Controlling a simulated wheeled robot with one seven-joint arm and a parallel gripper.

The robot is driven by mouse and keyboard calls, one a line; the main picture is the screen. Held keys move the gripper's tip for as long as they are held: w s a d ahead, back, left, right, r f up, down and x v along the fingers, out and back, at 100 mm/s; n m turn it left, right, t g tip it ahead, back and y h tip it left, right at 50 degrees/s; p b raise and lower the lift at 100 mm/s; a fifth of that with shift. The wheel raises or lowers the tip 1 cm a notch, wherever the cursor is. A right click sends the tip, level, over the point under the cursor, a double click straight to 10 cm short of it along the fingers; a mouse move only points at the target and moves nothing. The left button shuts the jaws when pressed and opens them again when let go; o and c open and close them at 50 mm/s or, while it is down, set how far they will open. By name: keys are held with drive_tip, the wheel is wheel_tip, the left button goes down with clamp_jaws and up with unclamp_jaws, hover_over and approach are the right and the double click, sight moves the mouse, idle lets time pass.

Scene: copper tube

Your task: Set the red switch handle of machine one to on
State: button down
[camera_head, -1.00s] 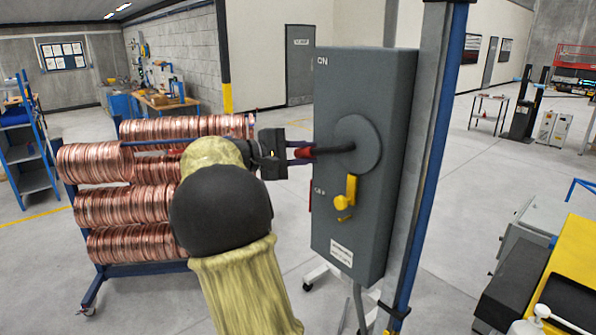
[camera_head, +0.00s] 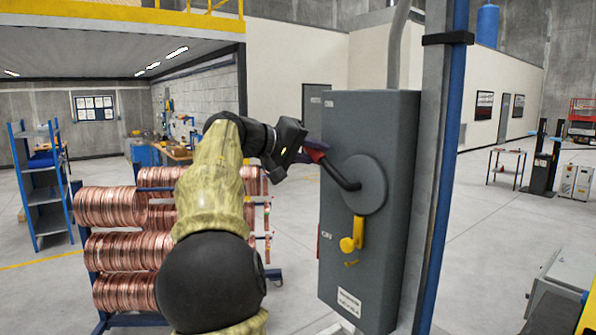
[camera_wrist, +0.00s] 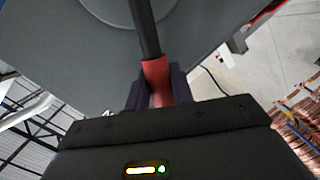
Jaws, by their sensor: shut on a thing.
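The grey switch box of the machine (camera_head: 370,270) stands upright on a post, with ON lettering near its top. A round grey disc (camera_head: 370,178) on its front carries a black lever with a red handle (camera_head: 317,150). The lever points up and left from the disc. My gripper (camera_head: 308,150) is shut on the red handle at the lever's outer end. In the wrist view the red handle (camera_wrist: 157,75) sits between the dark fingers, and the black rod (camera_wrist: 143,25) runs to the disc. A yellow latch (camera_head: 352,236) hangs below the disc.
A blue and grey post (camera_head: 446,180) stands right behind the box. A rack of copper coils (camera_head: 115,250) is at the left behind my arm. Blue shelves (camera_head: 42,195) stand at the far left. A grey cabinet (camera_head: 560,285) is at the lower right.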

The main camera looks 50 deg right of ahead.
drive_tip(key=shift+s+a+r+m+t+b, duration=0.15)
drive_tip(key=shift+s+r+m+t+b, duration=0.15)
drive_tip(key=shift+s+r+m+b, duration=0.3)
drive_tip(key=shift+s+a+r+m+t+b, duration=0.1)
drive_tip(key=shift+s+r+m+t+b, duration=0.3)
drive_tip(key=shift+r+m, duration=0.4)
drive_tip(key=c, duration=1.2)
unclamp_jaws()
drive_tip(key=shift+s, duration=0.15)
drive_tip(key=shift+c, duration=0.2)
drive_tip(key=shift+a, duration=0.1)
drive_tip(key=shift+w+a+r, duration=0.1)
drive_tip(key=shift+w+a, duration=0.1)
drive_tip(key=shift+a, duration=0.05)
drive_tip(key=b+v, duration=0.1)
drive_tip(key=v, duration=1.5)
drive_tip(key=shift+a, duration=0.4)
drive_tip(key=shift+w, duration=0.1)
